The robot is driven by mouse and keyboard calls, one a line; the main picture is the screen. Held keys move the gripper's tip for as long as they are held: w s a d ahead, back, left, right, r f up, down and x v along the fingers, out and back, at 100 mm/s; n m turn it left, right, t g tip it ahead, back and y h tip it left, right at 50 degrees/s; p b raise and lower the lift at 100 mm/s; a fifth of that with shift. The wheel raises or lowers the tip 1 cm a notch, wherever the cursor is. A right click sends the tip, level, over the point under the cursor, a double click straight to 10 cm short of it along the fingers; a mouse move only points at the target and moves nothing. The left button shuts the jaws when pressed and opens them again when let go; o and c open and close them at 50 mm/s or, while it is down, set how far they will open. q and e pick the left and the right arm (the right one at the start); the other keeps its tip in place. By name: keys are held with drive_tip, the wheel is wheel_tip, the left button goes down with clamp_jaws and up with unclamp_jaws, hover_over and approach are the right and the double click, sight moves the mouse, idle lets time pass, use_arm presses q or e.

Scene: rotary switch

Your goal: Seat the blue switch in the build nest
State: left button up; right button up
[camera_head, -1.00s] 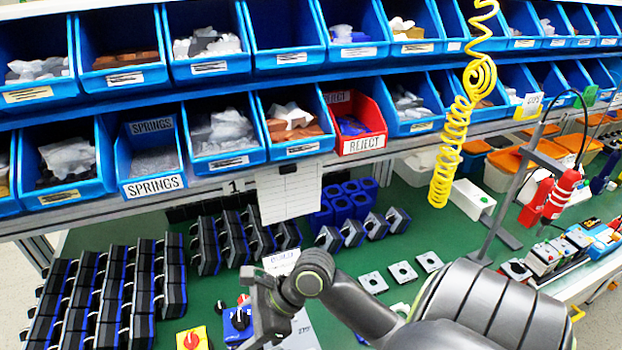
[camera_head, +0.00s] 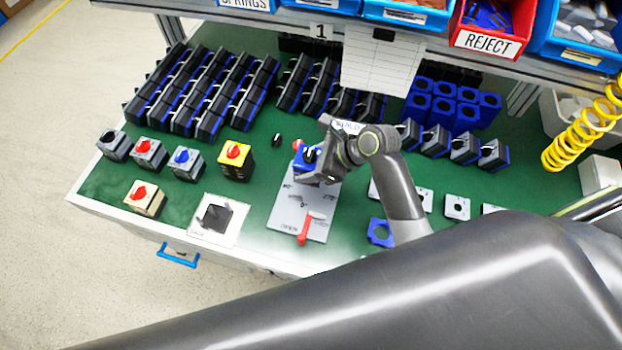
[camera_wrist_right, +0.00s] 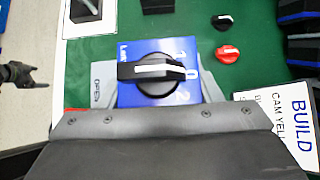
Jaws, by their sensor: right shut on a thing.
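The blue switch (camera_head: 308,155) has a black knob with a white line. My right gripper (camera_head: 318,172) is shut on it, over the far end of a grey plate (camera_head: 289,213) with angle marks and a red lever (camera_head: 304,230). In the right wrist view the blue switch (camera_wrist_right: 185,53) is seen from above with its knob, and the plate shows the word OPEN. I take this plate for the build nest, but no label confirms it. I cannot tell whether the switch touches the plate. A dark shape at the left edge of the wrist view may be my left gripper (camera_wrist_right: 22,76).
A white plate with a black square (camera_head: 219,217) lies to the left. A BUILD card (camera_wrist_right: 280,115) is near the gripper. Blue frames (camera_head: 381,232) and white plates lie to the right. Dark modules fill the back.

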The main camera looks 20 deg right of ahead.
wheel_tip(320, 180, down, 7)
drive_tip(key=shift+d+r, duration=0.1)
drive_tip(key=shift+r, duration=0.1)
idle(0.3)
drive_tip(key=o, duration=1.1)
drive_tip(key=shift+f, duration=0.15)
drive_tip(key=v, duration=1.2)
